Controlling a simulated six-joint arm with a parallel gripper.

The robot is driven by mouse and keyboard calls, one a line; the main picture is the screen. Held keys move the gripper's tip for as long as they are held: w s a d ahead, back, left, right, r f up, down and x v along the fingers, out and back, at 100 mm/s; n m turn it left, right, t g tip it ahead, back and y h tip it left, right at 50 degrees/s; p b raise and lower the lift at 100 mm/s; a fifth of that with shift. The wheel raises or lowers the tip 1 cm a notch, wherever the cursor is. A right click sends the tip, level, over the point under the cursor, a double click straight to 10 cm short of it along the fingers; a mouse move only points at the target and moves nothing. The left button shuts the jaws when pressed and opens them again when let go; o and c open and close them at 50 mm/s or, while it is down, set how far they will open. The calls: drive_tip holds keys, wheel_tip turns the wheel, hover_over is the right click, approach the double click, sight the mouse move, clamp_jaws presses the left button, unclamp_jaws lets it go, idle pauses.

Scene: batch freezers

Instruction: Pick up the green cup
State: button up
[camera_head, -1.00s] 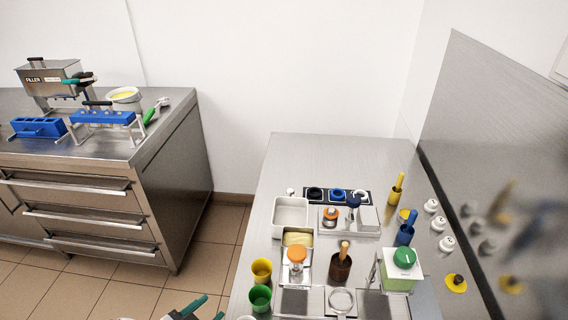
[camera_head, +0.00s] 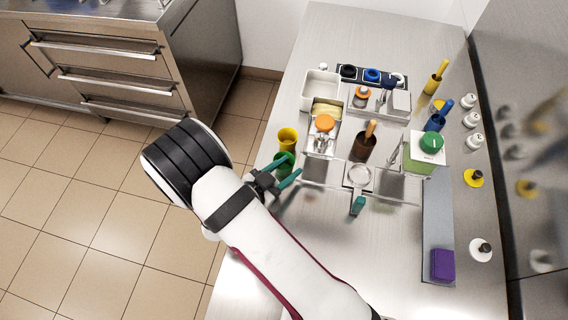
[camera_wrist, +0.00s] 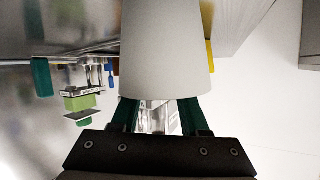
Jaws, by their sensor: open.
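The green cup (camera_head: 287,156) stands on the steel counter just in front of the yellow cup (camera_head: 288,138) in the head view. My gripper (camera_head: 294,166) has dark green fingers, spread apart, right at the cup. One finger overlaps the cup in the picture and partly hides it. I cannot tell whether the cup is between the fingers or whether they touch it. In the wrist view, the two fingers (camera_wrist: 160,114) are apart, and a large pale tapered shape (camera_wrist: 166,50) covers the middle. I cannot tell what this shape is. No green cup can be made out there.
The yellow cup is close behind the green one. To the right stand a steel tray with an orange-topped tool (camera_head: 325,122), a brown cup with a wooden handle (camera_head: 364,146) and a green-knobbed box (camera_head: 430,145). A purple block (camera_head: 443,264) lies front right. The front counter is mostly clear.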

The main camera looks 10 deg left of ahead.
drive_tip(key=shift+w, duration=0.1)
clamp_jaws()
idle(0.4)
